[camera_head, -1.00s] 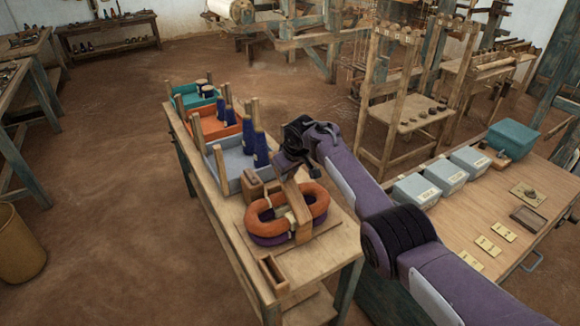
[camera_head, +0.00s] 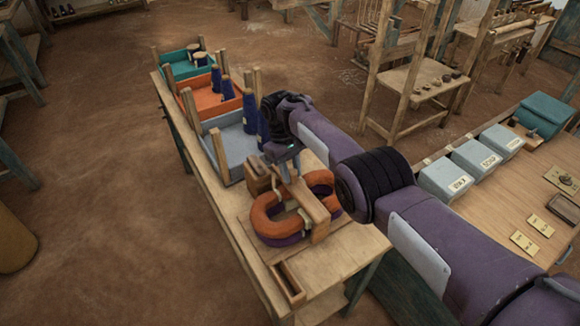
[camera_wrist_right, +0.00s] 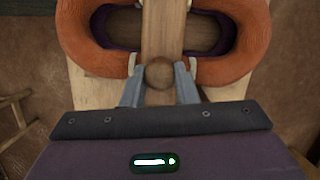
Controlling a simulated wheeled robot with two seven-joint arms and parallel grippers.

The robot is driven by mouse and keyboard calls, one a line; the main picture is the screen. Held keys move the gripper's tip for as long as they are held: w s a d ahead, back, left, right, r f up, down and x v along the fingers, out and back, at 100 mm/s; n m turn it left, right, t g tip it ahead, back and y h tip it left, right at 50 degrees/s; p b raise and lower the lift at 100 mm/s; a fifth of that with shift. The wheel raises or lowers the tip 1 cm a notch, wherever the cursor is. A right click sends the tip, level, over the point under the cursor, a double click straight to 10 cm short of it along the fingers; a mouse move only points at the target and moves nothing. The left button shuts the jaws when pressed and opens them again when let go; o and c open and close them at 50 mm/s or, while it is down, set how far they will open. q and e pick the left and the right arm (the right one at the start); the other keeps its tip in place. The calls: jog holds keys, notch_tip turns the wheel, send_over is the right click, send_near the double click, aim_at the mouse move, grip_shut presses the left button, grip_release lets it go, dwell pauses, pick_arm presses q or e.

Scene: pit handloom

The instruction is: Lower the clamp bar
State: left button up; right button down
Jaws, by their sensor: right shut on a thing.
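The clamp bar (camera_head: 304,200) is a pale wooden bar crossing over the stacked orange hank (camera_head: 264,213) and purple hank (camera_head: 277,239) on the bench. In the right wrist view the bar (camera_wrist_right: 162,30) runs away from me between the hank's two sides, with a round wooden knob (camera_wrist_right: 158,75) at its near end. My right gripper (camera_head: 285,160) is shut on that knob, one grey finger on each side (camera_wrist_right: 158,88). Whether the bar presses on the hanks is unclear. My left gripper is not in view.
A wooden block (camera_head: 258,178) stands beside the bar. Behind are grey (camera_head: 229,160), orange (camera_head: 197,91) and teal (camera_head: 180,70) trays, with dark blue cones near my gripper. A small open wooden box (camera_head: 288,282) lies in front. Lidded boxes (camera_head: 446,180) stand on the right table.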

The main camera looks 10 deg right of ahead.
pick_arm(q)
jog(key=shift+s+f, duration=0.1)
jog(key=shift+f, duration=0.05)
pick_arm(e)
jog(key=shift+s+f, duration=0.15)
jog(key=shift+f, duration=0.1)
jog(key=c, duration=1.1)
grip_release()
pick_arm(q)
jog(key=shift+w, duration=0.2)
pick_arm(e)
jog(key=shift+a, duration=0.1)
jog(key=shift+r, duration=0.15)
